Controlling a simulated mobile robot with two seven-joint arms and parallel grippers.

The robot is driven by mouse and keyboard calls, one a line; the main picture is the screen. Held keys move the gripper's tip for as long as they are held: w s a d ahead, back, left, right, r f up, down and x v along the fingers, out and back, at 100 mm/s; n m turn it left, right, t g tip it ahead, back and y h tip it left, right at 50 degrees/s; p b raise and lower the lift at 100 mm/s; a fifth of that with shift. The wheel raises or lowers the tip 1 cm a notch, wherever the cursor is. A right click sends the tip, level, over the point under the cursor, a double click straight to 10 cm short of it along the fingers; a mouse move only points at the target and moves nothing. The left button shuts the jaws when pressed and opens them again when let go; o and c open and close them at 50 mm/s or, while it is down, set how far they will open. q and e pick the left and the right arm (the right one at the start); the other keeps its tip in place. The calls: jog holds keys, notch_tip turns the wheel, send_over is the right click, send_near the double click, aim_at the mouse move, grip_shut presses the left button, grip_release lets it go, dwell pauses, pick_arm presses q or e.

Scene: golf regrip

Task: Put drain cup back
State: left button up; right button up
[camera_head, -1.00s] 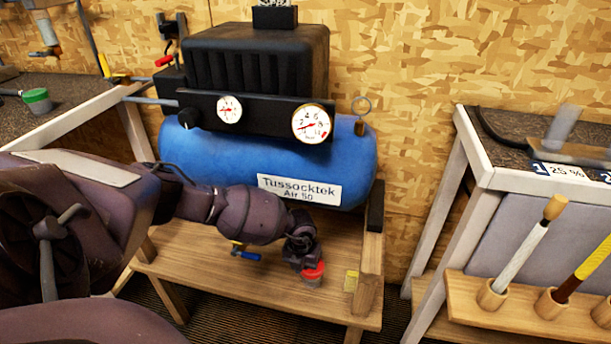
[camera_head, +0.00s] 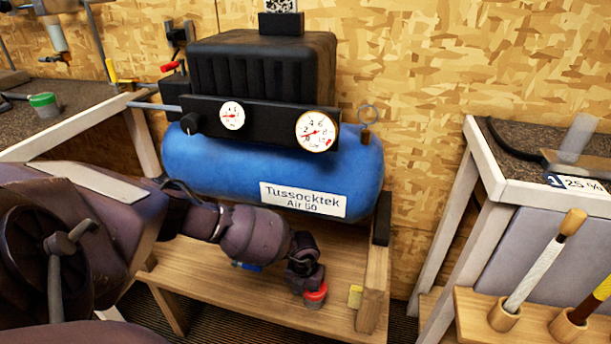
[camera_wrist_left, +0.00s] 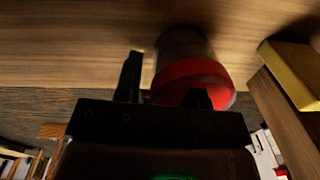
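The drain cup is a small grey cup with a red rim. In the head view the drain cup (camera_head: 315,294) is at the wooden shelf below the blue compressor, directly under my left gripper (camera_head: 304,284). In the left wrist view the drain cup (camera_wrist_left: 190,80) shows ahead of my left gripper (camera_wrist_left: 163,82). One dark finger is left of the cup; the other overlaps the red rim. I cannot tell whether the fingers press on it, or whether the cup rests on the shelf. My right gripper is out of view.
The blue compressor (camera_head: 270,172) is directly behind and above my left arm. A club rack (camera_head: 480,325) stands at the right.

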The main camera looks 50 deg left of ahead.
pick_arm(q)
notch_tip(320, 180, up, 8)
jog(key=p, duration=0.3)
jog(key=shift+a+f, duration=0.1)
jog(key=shift+f, duration=0.1)
jog(key=shift+r, duration=0.25)
jog(key=shift+f, duration=0.15)
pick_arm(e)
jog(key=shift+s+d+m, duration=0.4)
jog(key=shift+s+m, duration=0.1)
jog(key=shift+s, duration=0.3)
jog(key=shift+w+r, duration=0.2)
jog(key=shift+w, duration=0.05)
